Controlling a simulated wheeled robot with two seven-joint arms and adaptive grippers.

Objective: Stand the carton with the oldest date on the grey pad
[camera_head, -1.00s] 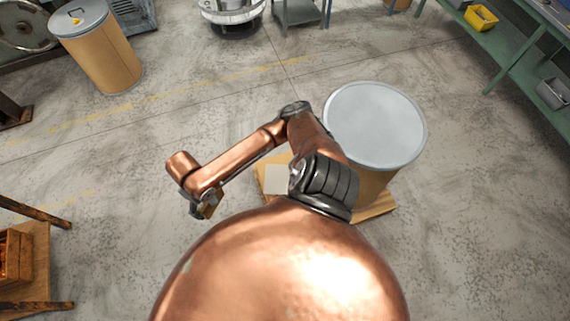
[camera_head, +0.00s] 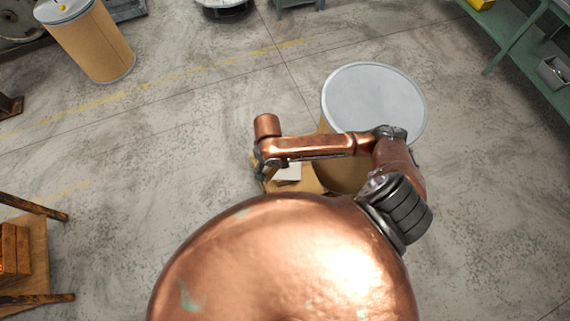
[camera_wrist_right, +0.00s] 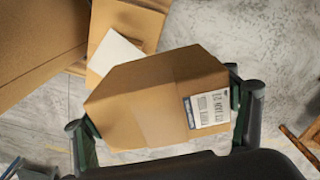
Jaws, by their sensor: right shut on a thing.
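My right gripper (camera_wrist_right: 165,118) is shut on a brown cardboard carton (camera_wrist_right: 140,95), with one finger on each side of it. The carton has a white label (camera_wrist_right: 210,108) with printed lines that I cannot read surely. In the head view my right gripper (camera_head: 262,169) is small and mostly hides the carton. A pale grey square pad (camera_wrist_right: 115,53) lies on a wooden board, just beyond the carton in the wrist view. The carton covers part of it. The pad (camera_head: 288,173) also shows in the head view, close to the gripper. My left gripper is not in view.
Another drum (camera_head: 95,45) stands at the back left. A wooden crate (camera_head: 14,250) sits at the left edge. Open concrete floor lies between them.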

